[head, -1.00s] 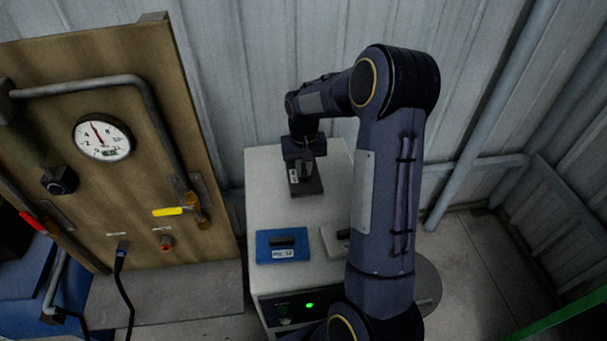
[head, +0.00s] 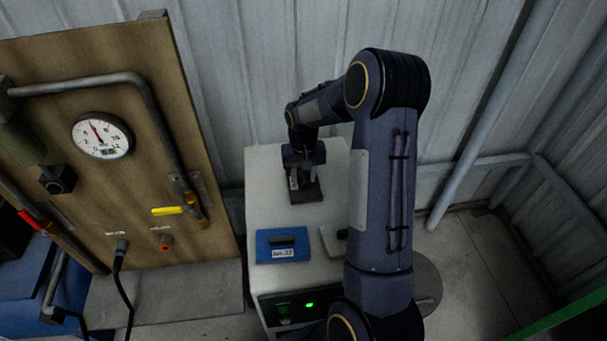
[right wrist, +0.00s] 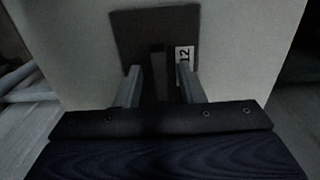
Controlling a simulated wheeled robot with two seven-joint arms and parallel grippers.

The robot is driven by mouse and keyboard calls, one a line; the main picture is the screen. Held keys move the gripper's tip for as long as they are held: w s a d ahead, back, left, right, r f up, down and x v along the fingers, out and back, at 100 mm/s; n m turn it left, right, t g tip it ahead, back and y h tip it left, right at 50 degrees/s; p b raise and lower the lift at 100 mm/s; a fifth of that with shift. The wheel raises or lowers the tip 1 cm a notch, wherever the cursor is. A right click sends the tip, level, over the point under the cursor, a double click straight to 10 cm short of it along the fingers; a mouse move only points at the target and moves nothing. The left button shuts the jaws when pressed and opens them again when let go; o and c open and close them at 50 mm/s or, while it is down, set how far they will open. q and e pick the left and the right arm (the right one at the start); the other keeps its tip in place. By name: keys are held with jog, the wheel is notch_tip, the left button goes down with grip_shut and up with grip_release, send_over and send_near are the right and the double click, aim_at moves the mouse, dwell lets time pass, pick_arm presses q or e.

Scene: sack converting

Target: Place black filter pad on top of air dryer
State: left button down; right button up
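The black filter pad (head: 307,195) is a dark flat square with a raised black handle and a white label. It appears to lie flat on the top of the white air dryer (head: 270,190), toward the far part. In the right wrist view the pad (right wrist: 128,35) shows with its handle (right wrist: 158,72) between my fingers. My right gripper (right wrist: 159,78) is open, with a finger on each side of the handle and a small gap visible. In the head view the right gripper (head: 304,172) is directly over the pad. My left gripper is not in view.
A blue pad (head: 265,246) with a black handle and label lies at the dryer's front left. A pale pad (head: 329,240) beside it is partly hidden by my right arm. A wooden panel (head: 150,110) with gauge (head: 102,136) and pipes stands left. A corrugated wall (head: 260,60) is behind.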

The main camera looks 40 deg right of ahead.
aim_at(303, 177)
notch_tip(303, 177, up, 12)
jog(key=s+a+r+n+t+y, duration=0.2)
jog(key=s+a+r+t, duration=0.1)
jog(key=s+a+r, duration=0.6)
jog(key=s+a+f+n+t+y, duration=0.1)
jog(key=s+a+f+n+t, duration=0.1)
jog(key=s+a, duration=0.7)
jog(key=s+f+p, duration=0.1)
jog(key=s, duration=0.4)
jog(key=shift+s+a+f+t+y, duration=0.2)
jog(key=shift+s+a+t+y, duration=0.1)
jog(key=shift+y, duration=0.1)
